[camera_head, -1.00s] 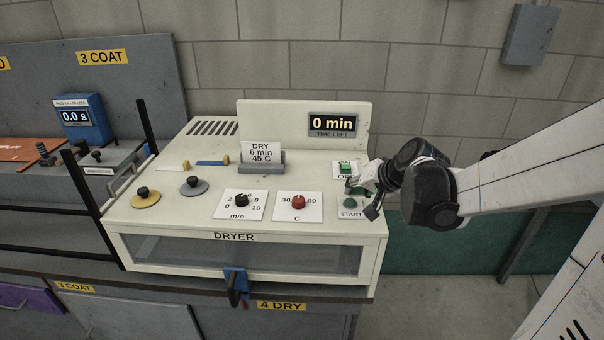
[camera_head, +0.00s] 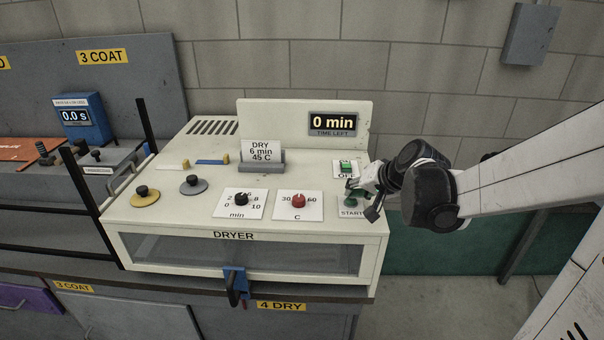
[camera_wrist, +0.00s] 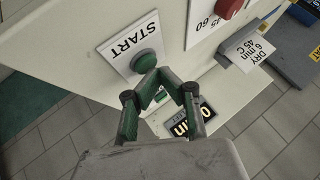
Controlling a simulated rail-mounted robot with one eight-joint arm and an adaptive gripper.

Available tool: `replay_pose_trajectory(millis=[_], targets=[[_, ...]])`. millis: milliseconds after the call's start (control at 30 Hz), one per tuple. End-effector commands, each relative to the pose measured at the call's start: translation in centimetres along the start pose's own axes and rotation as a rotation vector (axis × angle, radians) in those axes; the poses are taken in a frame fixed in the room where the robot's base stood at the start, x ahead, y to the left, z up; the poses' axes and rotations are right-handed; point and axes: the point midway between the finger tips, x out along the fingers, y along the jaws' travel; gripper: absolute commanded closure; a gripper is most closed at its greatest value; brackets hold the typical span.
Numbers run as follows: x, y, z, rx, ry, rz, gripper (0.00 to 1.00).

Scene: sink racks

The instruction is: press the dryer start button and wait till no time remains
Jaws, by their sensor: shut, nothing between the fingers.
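The cream dryer (camera_head: 130,215) stands at the middle of the head view. Its green round start button (camera_wrist: 146,62) sits on a white START plate, which also shows at the right end of the dryer top in the head view (camera_head: 350,212). My gripper (camera_wrist: 156,76) is shut and empty, its fingertips right by the button's edge. I cannot tell whether they touch it. It partly covers the button area in the head view (camera_head: 353,190). The time display (camera_head: 333,123) reads 0 min, TIME LEFT.
A lit green OFF switch (camera_head: 346,167) is just behind the start button. The minutes knob (camera_head: 241,199) and red temperature knob (camera_head: 299,201) are to the left. A card (camera_head: 261,152) reads DRY 6 min 45 C. A blue latch (camera_head: 235,283) hangs at the front.

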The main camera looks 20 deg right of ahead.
Motion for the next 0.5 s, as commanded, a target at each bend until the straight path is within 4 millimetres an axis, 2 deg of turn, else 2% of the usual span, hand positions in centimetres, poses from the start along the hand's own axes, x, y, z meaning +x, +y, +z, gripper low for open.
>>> replay_pose_trajectory(millis=[500], targets=[[0.42,0.30,0.30,0.000,0.000,0.000,1.00]])
